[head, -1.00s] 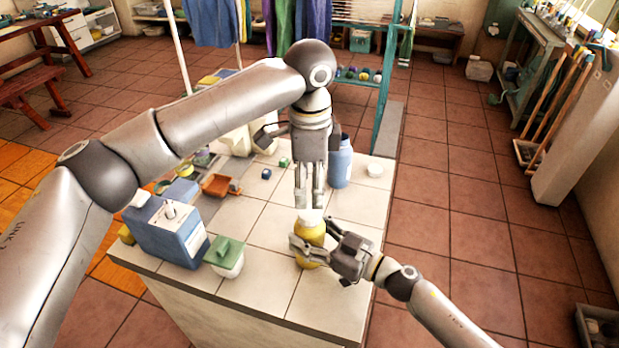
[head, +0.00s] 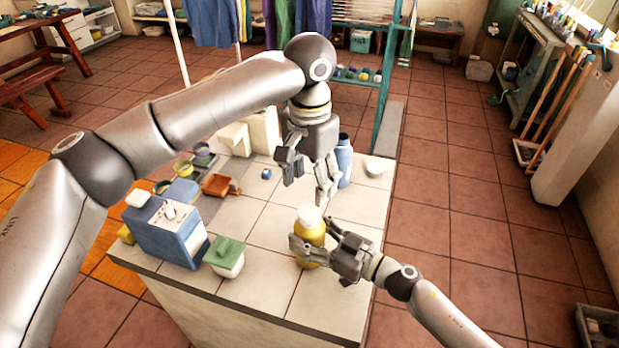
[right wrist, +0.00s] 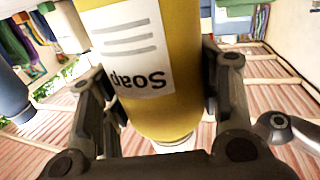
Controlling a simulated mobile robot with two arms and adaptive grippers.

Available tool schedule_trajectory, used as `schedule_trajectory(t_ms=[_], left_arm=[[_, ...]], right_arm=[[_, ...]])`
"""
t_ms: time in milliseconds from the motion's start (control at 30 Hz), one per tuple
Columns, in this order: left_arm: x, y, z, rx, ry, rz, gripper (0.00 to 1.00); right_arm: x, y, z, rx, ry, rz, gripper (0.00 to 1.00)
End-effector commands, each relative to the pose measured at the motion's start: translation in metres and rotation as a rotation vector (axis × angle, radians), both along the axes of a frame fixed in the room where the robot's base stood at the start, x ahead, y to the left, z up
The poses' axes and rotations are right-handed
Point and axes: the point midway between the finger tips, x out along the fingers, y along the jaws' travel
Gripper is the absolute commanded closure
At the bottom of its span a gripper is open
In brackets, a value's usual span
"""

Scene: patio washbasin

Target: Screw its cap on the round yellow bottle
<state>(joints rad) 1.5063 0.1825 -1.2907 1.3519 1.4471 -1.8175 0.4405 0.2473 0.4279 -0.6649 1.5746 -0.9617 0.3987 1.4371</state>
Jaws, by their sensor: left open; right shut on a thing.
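The round yellow bottle (head: 312,233) stands upright near the front right of the tiled counter. A white cap (head: 311,214) sits on top of its neck; I cannot tell how tight it is. My right gripper (head: 313,252) is shut around the bottle's body from the right. In the right wrist view the bottle (right wrist: 180,95) shows upside down with its "Soap" label between my fingers, and a bit of white (right wrist: 178,146) shows at its top end. My left gripper (head: 307,182) is open and empty above the cap, fingers spread and apart from it.
A blue bottle (head: 344,162) stands just behind my left gripper, with a small white round thing (head: 374,167) to its right. A blue box-like container (head: 165,228) and a green-lidded jar (head: 226,257) stand on the left. The counter's middle is mostly clear.

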Motion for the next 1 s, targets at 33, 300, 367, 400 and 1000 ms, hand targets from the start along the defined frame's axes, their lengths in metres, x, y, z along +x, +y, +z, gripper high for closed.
schedule_trajectory(t_ms=[33, 300, 367, 400, 1000], left_arm=[[0.0, 0.0, -0.001, 0.0, 0.0, 0.0, 0.41], [0.0, 0.001, -0.028, 0.001, 0.003, -0.001, 0.41], [-0.001, 0.0, -0.038, 0.001, 0.003, -0.001, 0.41], [-0.001, 0.0, -0.044, 0.001, 0.003, -0.001, 0.41], [0.0, 0.0, -0.08, 0.0, 0.0, -0.002, 0.41]], right_arm=[[0.0, 0.0, -0.001, -0.001, 0.001, 0.0, 1.0], [0.0, 0.0, -0.001, -0.001, 0.001, 0.0, 1.0], [0.0, 0.0, -0.001, -0.001, 0.001, 0.0, 1.0], [0.0, 0.0, -0.001, -0.001, 0.001, 0.0, 1.0], [0.0, 0.0, -0.001, -0.001, 0.001, 0.0, 1.0]])
